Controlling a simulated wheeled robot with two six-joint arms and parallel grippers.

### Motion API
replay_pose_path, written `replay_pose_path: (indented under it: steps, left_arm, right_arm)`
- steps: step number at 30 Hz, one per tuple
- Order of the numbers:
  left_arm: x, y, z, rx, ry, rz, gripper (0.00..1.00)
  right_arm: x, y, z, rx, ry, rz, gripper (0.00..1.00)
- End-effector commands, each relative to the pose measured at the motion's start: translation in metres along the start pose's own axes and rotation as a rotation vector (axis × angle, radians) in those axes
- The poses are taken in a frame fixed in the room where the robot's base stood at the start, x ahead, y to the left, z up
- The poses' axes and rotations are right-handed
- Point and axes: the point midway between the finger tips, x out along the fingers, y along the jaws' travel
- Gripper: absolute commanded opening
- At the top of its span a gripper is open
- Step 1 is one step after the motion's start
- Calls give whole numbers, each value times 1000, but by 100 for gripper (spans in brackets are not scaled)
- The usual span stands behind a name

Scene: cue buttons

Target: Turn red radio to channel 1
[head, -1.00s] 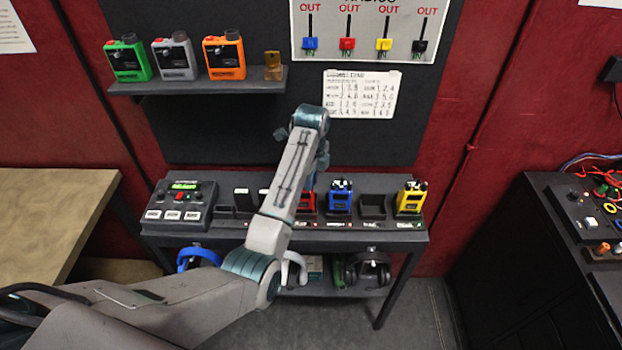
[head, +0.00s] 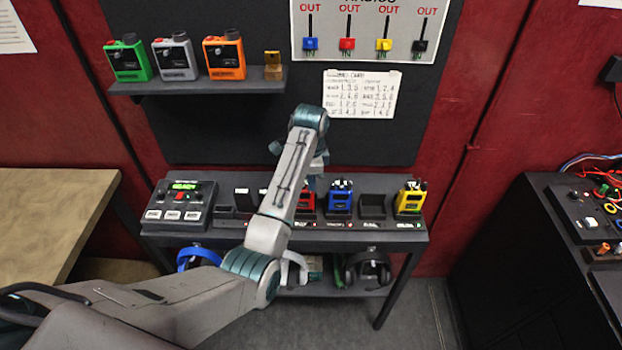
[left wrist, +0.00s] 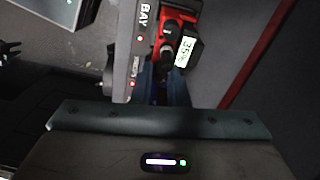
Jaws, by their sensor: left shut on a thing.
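The red radio (head: 306,201) stands upright in the dark rack on the table, partly hidden by my left arm. In the left wrist view the red radio (left wrist: 184,48) shows its dark knob and a small lit display, whose digits are hard to read. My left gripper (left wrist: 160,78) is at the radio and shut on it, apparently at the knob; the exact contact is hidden. In the head view its fingers are hidden behind my own wrist. My right gripper is in neither view.
A blue radio (head: 340,199) stands just right of the red one, then an empty slot (head: 373,207) and a yellow radio (head: 410,198). A control box (head: 180,205) is at the left. A paper card (head: 360,94) and a switch board (head: 368,28) hang above.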

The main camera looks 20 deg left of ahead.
Motion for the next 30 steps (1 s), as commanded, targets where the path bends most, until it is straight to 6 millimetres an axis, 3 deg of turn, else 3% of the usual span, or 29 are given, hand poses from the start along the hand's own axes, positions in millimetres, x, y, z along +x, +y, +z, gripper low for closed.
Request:
replay_pose_path:
  steps: [19,20,23,30]
  left_arm:
    - [1,0,0,-60,1,1,0]
    - [1,0,0,-60,1,1,16]
    - [1,0,0,-60,1,1,35]
    - [0,0,0,-59,1,0,36]
  right_arm:
    - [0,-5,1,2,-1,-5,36]
    - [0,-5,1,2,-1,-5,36]
    - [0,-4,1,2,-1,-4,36]
    - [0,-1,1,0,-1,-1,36]
